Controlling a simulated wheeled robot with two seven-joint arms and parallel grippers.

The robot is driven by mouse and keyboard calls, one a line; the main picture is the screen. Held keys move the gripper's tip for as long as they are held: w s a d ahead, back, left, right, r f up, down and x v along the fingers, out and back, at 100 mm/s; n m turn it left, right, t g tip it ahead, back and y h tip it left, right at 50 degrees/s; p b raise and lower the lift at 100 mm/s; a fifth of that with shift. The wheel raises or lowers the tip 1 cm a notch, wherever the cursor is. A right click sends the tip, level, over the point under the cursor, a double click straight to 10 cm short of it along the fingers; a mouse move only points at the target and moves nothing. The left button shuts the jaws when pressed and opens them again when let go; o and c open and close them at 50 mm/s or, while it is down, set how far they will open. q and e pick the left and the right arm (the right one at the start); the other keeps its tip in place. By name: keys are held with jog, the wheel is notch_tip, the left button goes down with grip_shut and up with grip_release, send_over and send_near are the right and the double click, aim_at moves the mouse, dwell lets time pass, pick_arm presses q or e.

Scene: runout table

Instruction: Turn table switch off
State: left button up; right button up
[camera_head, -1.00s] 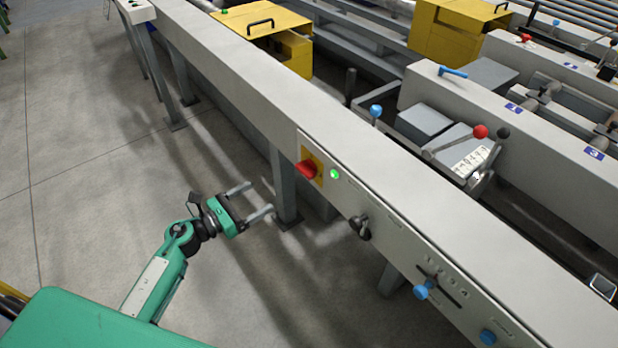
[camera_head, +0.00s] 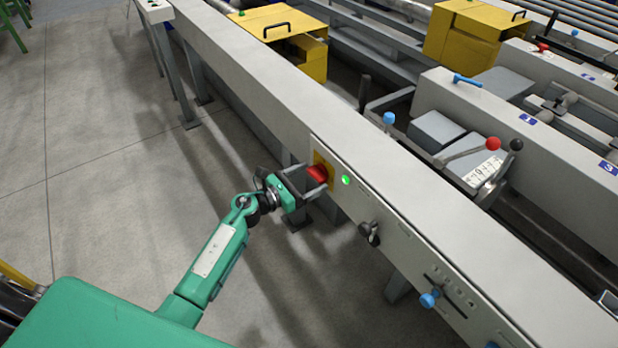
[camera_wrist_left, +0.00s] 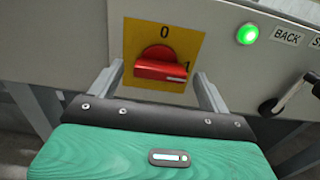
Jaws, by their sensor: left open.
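The red rotary switch (camera_head: 317,173) sits on a yellow plate (camera_head: 326,165) on the table's side panel. In the left wrist view the red switch (camera_wrist_left: 160,66) has its handle lying nearly level, with its white mark at the right end by the "1". A "0" is printed above it on the yellow plate (camera_wrist_left: 188,42). My left gripper (camera_head: 307,181) is open, its fingers on either side of the switch, just in front of it. In the wrist view the fingers (camera_wrist_left: 157,85) flank the knob; I cannot tell contact. My right gripper is not in view.
A lit green lamp (camera_head: 346,180) is right of the switch, also in the wrist view (camera_wrist_left: 247,34). A black lever (camera_head: 369,232) and a blue knob (camera_head: 429,299) stick out further along the panel. The floor left of the table is open.

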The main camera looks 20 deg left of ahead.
pick_arm(q)
jog(key=shift+w+d, duration=0.1)
jog(key=c, duration=0.9)
jog(key=shift+c, duration=0.5)
